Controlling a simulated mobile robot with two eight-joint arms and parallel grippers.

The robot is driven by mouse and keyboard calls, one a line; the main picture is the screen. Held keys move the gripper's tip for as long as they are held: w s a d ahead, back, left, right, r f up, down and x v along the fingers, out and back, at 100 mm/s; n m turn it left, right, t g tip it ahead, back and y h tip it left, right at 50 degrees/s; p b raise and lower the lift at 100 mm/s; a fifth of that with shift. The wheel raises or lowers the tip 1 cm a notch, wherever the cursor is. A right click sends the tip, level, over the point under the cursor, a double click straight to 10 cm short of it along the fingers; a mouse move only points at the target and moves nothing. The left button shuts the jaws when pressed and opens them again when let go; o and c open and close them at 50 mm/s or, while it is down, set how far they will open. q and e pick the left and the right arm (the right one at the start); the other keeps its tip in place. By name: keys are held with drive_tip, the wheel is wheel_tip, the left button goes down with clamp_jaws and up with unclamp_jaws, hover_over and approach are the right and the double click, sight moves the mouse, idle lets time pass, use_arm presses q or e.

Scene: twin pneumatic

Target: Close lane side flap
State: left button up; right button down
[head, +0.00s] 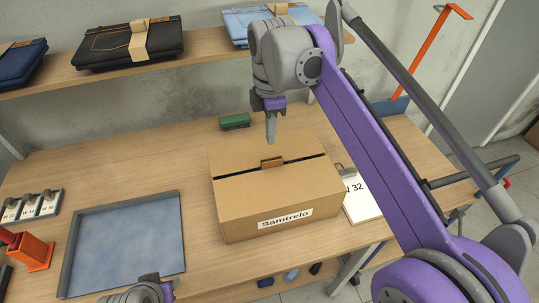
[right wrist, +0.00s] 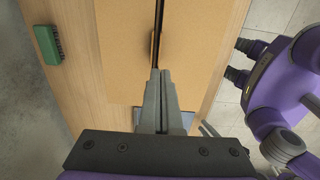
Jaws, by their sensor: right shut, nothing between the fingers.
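A brown cardboard box (head: 270,205) labelled "Samtrelo" stands on the wooden table. Its two long top flaps lie about flat, with a dark gap running between them. A small brown tab (head: 272,162) sits at the middle of the gap. In the right wrist view the box top (right wrist: 200,50) and the tab (right wrist: 154,48) also show. My right gripper (head: 271,138) is shut and empty, pointing down over the far part of the box top. In the right wrist view its fingertips (right wrist: 158,74) line up with the gap; contact is unclear. My left gripper (head: 148,290) is at the bottom edge, fingers unclear.
A blue-lined tray (head: 70,250) lies left of the box. A green brush-like block (head: 235,121) lies behind it. A white card (head: 360,197) marked 32 lies to its right. Folded garments (head: 130,45) fill the shelf above. An orange holder (head: 32,252) stands at far left.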

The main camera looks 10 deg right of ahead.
sight(269, 162)
use_arm(q)
drive_tip(key=shift+s+f, duration=0.15)
drive_tip(key=shift+f, duration=0.25)
use_arm(e)
wheel_tip(269, 162, down, 8)
drive_tip(key=shift+w+a+r, duration=0.1)
drive_tip(key=shift+r, duration=0.15)
